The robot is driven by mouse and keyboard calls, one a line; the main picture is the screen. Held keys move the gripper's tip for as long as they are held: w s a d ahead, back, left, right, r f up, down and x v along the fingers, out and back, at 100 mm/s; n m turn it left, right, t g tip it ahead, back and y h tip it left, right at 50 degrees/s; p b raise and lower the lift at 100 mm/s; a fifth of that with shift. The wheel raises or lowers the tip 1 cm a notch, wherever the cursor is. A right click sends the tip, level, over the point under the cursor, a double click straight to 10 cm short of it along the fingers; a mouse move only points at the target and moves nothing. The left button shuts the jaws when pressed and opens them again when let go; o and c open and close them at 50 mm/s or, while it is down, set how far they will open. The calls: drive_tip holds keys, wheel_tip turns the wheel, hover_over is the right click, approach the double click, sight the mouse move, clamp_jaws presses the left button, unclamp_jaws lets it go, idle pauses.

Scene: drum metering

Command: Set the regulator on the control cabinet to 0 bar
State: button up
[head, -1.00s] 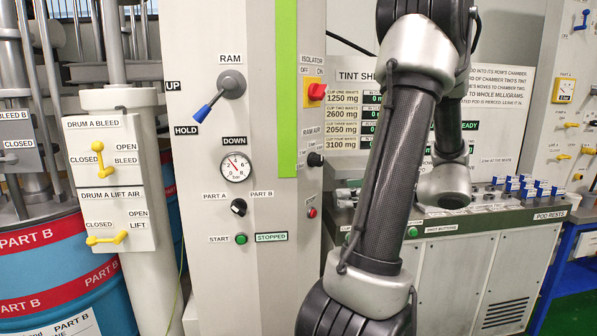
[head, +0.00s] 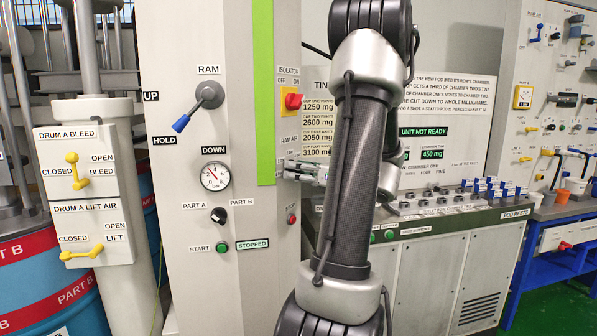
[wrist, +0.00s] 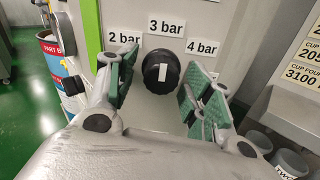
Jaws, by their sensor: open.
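The regulator is a round black knob (wrist: 161,68) on the cabinet's grey side face, in the middle of the wrist view. Its white mark stands upright, towards the 3 bar label (wrist: 166,27). The 2 bar label (wrist: 124,37) is on its left and the 4 bar label (wrist: 202,47) on its right. My gripper (wrist: 164,76) is open, with one green-padded finger on each side of the knob; I cannot tell whether they touch it. In the head view my gripper (head: 303,170) is at the side of the control cabinet (head: 165,250), and the knob is hidden there.
The cabinet front carries the ram lever (head: 208,95), a round pressure gauge (head: 216,176) and a black part selector (head: 218,215). A red isolator switch (head: 293,101) sits above my gripper. The tint bench (head: 430,230) stands close on the right.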

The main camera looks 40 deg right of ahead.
drive_tip(key=c, duration=0.8)
